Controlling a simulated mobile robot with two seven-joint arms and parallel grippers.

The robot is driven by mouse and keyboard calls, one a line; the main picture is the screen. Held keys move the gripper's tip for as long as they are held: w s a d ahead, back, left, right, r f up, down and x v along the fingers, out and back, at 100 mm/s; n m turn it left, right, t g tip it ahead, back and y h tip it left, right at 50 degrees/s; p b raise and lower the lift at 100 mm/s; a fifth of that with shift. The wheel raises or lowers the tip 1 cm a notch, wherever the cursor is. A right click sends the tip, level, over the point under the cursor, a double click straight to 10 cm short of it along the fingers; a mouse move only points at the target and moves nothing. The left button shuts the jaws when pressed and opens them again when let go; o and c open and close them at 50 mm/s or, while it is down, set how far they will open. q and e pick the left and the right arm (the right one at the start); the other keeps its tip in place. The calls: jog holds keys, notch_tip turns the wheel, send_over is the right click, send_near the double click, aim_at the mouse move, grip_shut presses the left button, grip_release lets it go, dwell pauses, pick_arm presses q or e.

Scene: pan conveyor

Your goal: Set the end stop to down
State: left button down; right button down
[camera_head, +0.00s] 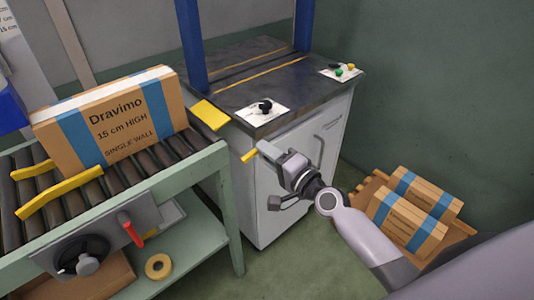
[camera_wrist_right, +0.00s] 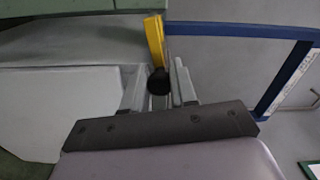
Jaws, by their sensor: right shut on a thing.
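A yellow end stop plate (camera_head: 210,114) stands at the end of the roller conveyor, beside the grey machine. A short yellow lever (camera_head: 249,156) shows on the machine's side below it. My right gripper (camera_head: 265,150) is at this lever. In the right wrist view, the yellow lever (camera_wrist_right: 155,42) ends in a black knob (camera_wrist_right: 158,82), and my right gripper (camera_wrist_right: 158,88) is shut on it. The fingers partly hide the knob. I cannot tell how the lever and plate are joined. My left gripper is not in view.
The machine (camera_head: 283,180) has blue posts and small control panels. Cartons (camera_head: 405,218) lie on a pallet at right.

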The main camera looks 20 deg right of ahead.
jog(key=shift+f+m, duration=0.25)
jog(key=shift+m, duration=0.25)
jog(key=c, duration=1)
grip_release()
jog(key=shift+o, duration=0.2)
jog(key=v, duration=0.7)
